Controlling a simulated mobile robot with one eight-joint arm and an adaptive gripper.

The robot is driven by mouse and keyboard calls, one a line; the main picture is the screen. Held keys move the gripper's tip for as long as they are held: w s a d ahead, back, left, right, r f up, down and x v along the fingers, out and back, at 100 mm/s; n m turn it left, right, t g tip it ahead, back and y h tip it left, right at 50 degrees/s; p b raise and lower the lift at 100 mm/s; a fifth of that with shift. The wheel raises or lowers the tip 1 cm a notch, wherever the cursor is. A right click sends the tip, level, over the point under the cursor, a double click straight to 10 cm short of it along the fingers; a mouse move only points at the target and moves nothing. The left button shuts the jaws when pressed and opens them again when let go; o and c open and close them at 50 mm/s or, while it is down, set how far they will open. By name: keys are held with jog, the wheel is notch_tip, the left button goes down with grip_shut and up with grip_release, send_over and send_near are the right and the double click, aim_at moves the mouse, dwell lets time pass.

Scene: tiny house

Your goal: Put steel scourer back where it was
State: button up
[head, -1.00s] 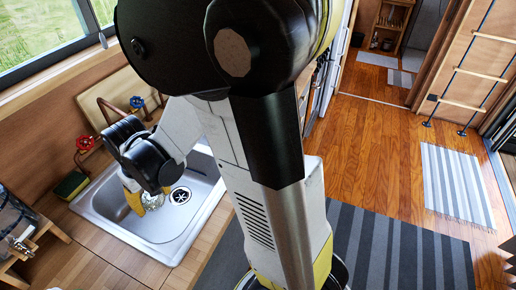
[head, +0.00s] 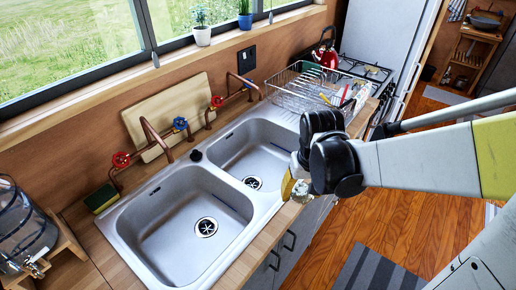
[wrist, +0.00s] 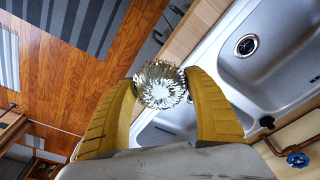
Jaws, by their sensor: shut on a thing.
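The steel scourer (wrist: 161,85) is a shiny round tangle of metal, held between the two yellow fingers of my gripper (wrist: 163,100) in the wrist view. In the head view my gripper (head: 293,188) is beside the front rim of the double sink (head: 262,204), above the counter's front edge. The scourer (head: 301,190) shows there only in small part, next to the yellow fingertip. Both sink basins look empty, with dark drains.
A green and yellow sponge (head: 101,198) lies at the sink's back left corner. A glass dispenser (head: 22,232) stands at the left. Red and blue taps line the back. A dish rack (head: 318,88), kettle (head: 325,55) and stove are beyond the sink. Wooden floor (head: 335,225) is free.

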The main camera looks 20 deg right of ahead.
jog(key=b, duration=0.3)
send_over(271, 202)
jog(key=f, duration=0.5)
jog(key=shift+s+a+f, duration=0.1)
jog(key=shift+s+f, duration=0.1)
jog(key=shift+f, duration=0.15)
jog(key=shift+f+b, duration=0.85)
jog(key=shift+f, duration=1)
jog(key=shift+f, duration=0.25)
jog(key=o, duration=1.1)
jog(key=shift+r, duration=0.1)
